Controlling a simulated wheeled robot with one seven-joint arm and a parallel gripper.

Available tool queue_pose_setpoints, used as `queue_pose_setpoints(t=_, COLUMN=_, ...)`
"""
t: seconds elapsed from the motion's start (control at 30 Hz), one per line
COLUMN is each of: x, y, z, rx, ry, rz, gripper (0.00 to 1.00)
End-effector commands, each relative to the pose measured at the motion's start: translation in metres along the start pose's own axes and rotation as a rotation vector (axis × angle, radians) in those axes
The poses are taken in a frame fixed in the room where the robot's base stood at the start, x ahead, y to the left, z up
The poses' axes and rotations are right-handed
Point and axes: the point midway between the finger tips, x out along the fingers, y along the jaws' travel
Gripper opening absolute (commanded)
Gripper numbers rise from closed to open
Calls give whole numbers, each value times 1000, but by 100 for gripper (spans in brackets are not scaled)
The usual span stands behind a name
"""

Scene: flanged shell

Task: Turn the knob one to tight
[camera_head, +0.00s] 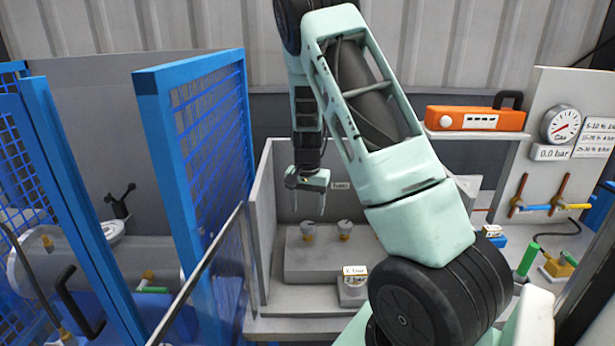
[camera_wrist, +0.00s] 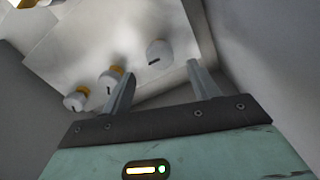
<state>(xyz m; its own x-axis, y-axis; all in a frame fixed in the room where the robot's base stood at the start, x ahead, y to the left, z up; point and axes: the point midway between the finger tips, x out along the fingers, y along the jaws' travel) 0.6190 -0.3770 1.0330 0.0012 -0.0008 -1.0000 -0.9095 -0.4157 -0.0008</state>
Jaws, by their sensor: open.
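Two light grey knobs with yellow-orange collars, a left knob (camera_head: 308,231) and a right knob (camera_head: 345,229), stand on a grey block in the head view. The wrist view shows several: a near-centre knob (camera_wrist: 158,53), a middle knob (camera_wrist: 110,80) and a lower-left knob (camera_wrist: 76,100), each with a dark mark. I cannot tell which is knob one. My gripper (camera_head: 308,206) points down above the left knob. In the wrist view my gripper (camera_wrist: 160,72) is open and empty; the near-centre knob shows between and beyond its fingertips, apparently untouched.
The grey block (camera_head: 310,262) stands in a walled bay. A block labelled 2 bar (camera_head: 353,287) sits in front. A blue mesh gate (camera_head: 205,130) stands left. At right are a pressure gauge (camera_head: 561,125) reading 0.0 bar and an orange case (camera_head: 475,119) on a shelf.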

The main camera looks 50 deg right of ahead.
Motion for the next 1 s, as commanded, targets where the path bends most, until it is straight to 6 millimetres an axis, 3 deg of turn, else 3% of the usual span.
queue_pose_setpoints(t=0.3, x=-74, y=-1, z=-1, rx=-1, ry=5, rz=-4, gripper=60)
queue_pose_setpoints(t=0.5, x=-104, y=0, z=-1, rx=0, ry=3, rz=-2, gripper=60)
queue_pose_setpoints(t=0.7, x=-115, y=0, z=0, rx=0, ry=1, rz=0, gripper=60)
queue_pose_setpoints(t=1.0, x=-115, y=0, z=0, rx=1, ry=1, rz=0, gripper=60)
